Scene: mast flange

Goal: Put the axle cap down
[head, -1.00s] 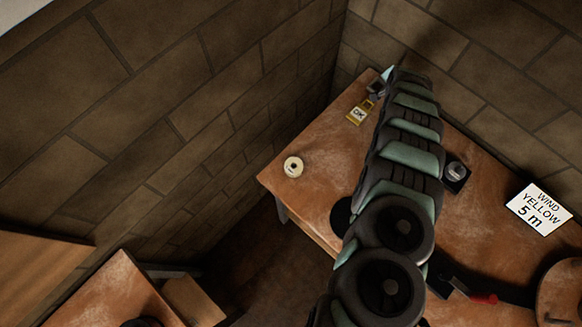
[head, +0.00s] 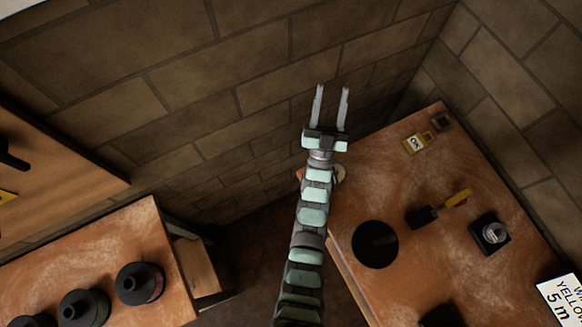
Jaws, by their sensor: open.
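My gripper (head: 331,91) is open and empty, its two thin fingers pointing up the picture in front of the brick wall. A small cream disc (head: 340,174) shows only partly behind my wrist, at the corner of the right-hand bench (head: 345,218). A grey round piece (head: 494,233) sits on a black square block (head: 491,245) on the same bench. I cannot tell for sure which of these, if either, is the axle cap. Nothing is between the fingers.
Several dark spools (head: 140,283) stand on the left bench (head: 130,232). A gap lies between the benches.

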